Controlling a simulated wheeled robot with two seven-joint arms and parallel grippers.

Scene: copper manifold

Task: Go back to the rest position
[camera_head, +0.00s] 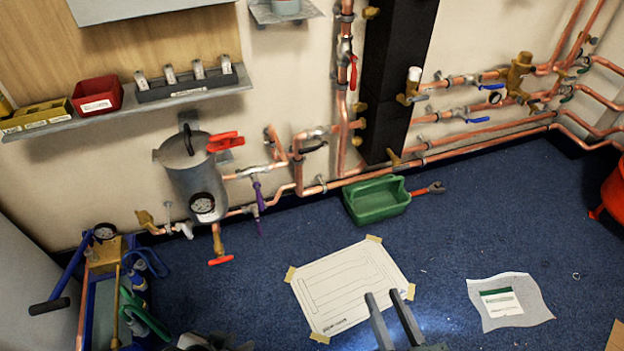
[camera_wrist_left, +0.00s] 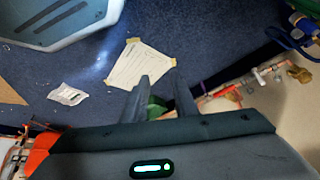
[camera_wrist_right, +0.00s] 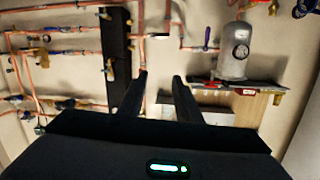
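My right gripper (camera_head: 388,293) shows at the bottom centre of the head view, above the floor by the taped paper sheet. In the right wrist view (camera_wrist_right: 160,76) its two fingers stand apart with nothing between them, facing the wall. My left gripper (camera_wrist_left: 160,80) shows in its own wrist view. Its fingers stand apart and empty, with the paper sheet and green tray beyond them. I cannot make it out surely in the head view.
A paper sheet (camera_head: 345,284) and clear bag (camera_head: 511,302) lie on blue carpet. A green tray (camera_head: 378,202) stands by the wall under copper pipes (camera_head: 480,142). A grey tank (camera_head: 196,176) hangs below a shelf (camera_head: 130,106). A blue crate (camera_head: 98,300) stands at left.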

